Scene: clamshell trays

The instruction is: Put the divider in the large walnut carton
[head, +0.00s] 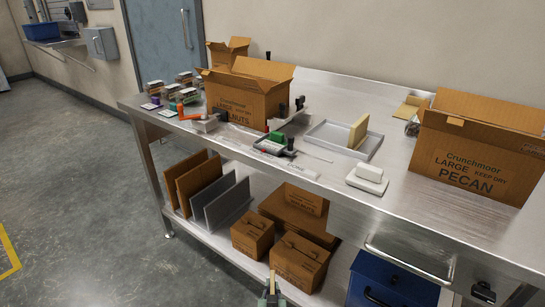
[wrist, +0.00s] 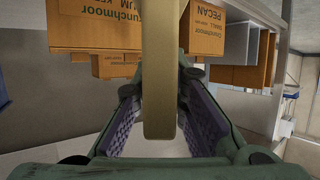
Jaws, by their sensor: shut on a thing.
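My gripper (head: 272,297) is at the bottom edge of the head view, in front of the bench. In the wrist view its padded fingers (wrist: 160,120) are on both sides of a tan, flat piece, seen edge-on, which looks like the divider (wrist: 160,75). Only a sliver of it shows in the head view (head: 272,282). A large open carton (head: 240,100) stands on the bench at the left. Its label reads Crunchmoor LARGE; the last word ends in NUTS and is partly covered. Its inside is mostly hidden by its walls and flaps.
A large PECAN carton (head: 470,165) stands at the bench's right. Between them are a grey tray (head: 325,133), a white block (head: 367,178) and small tools. Upright brown (head: 198,183) and grey (head: 228,205) panels and small cartons (head: 299,262) fill the lower shelf. A blue drawer unit (head: 390,285) stands right.

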